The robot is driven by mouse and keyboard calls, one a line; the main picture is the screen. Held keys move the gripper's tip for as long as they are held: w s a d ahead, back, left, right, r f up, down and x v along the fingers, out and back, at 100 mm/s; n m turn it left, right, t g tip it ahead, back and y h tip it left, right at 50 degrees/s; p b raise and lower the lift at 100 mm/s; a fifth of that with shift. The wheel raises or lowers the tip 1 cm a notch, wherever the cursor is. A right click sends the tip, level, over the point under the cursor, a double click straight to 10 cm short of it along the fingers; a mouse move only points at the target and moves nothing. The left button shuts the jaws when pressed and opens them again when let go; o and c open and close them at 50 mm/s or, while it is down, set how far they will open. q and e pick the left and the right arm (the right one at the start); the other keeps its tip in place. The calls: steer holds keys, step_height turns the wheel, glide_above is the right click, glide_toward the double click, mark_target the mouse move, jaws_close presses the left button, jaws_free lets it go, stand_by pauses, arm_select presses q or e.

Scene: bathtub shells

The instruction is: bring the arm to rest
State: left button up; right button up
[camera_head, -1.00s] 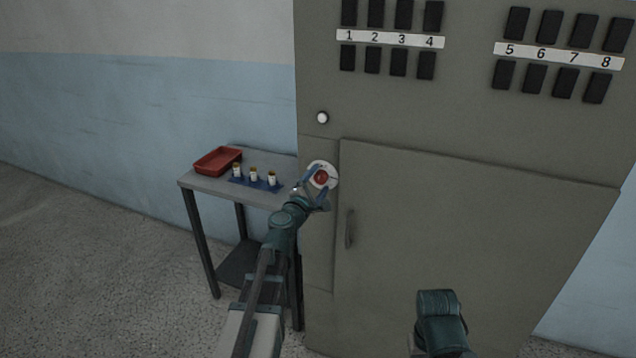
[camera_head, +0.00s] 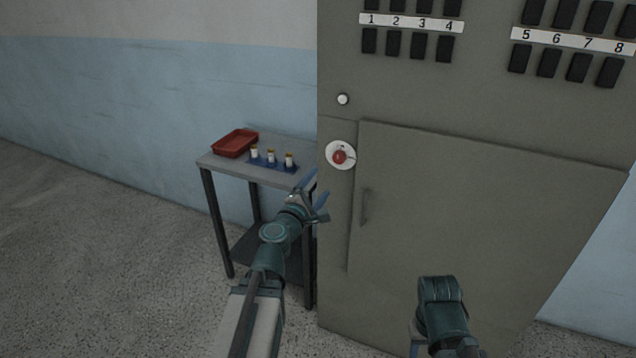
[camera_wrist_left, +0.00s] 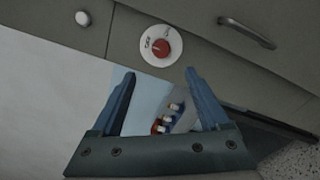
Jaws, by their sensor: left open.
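My left gripper (camera_head: 316,190) is open and empty, in front of the cabinet's left edge, below and to the left of the red knob (camera_head: 339,157). In the left wrist view its two blue fingers (camera_wrist_left: 162,100) are spread apart with nothing between them. The red knob sits on a round white plate and also shows in the left wrist view (camera_wrist_left: 161,48), beyond the fingertips and apart from them.
The tall grey cabinet (camera_head: 450,200) has a door handle (camera_head: 365,207), a white button (camera_head: 343,99) and black switches numbered 1 to 8. A small table (camera_head: 222,163) to its left holds a red tray (camera_head: 235,143) and 3 small bottles (camera_head: 271,157) on a blue mat. Floor on the left is clear.

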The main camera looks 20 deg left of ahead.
arm_select(q)
steer(key=shift+w+f, duration=0.15)
steer(key=shift+w, duration=0.05)
steer(key=s+d+f+m+g+h+p, duration=0.1)
steer(key=s+d+f+m+g+h, duration=0.15)
steer(key=d+m, duration=0.4)
steer(key=s+d+f+m+g+h+p, duration=0.2)
steer(key=d+f+m+g+h, duration=0.15)
steer(key=d, duration=0.65)
steer(key=s+d+f+m+g+h+p, duration=0.1)
steer(key=s+d+f+m+g+h, duration=0.1)
steer(key=d+m+g, duration=0.35)
steer(key=s+d+f+m+g+y+p, duration=0.2)
steer(key=s+d+f+m+g+y, duration=0.1)
steer(key=s+d+f+m, duration=0.3)
steer(key=s+a+m+g+y+p, duration=0.2)
steer(key=s+a+m+g+y, duration=0.2)
steer(key=s, duration=0.6)
steer(key=m+y, duration=0.1)
steer(key=y, duration=0.1)
steer(key=shift+s+a+y, duration=0.15)
steer(key=shift+a+y, duration=0.25)
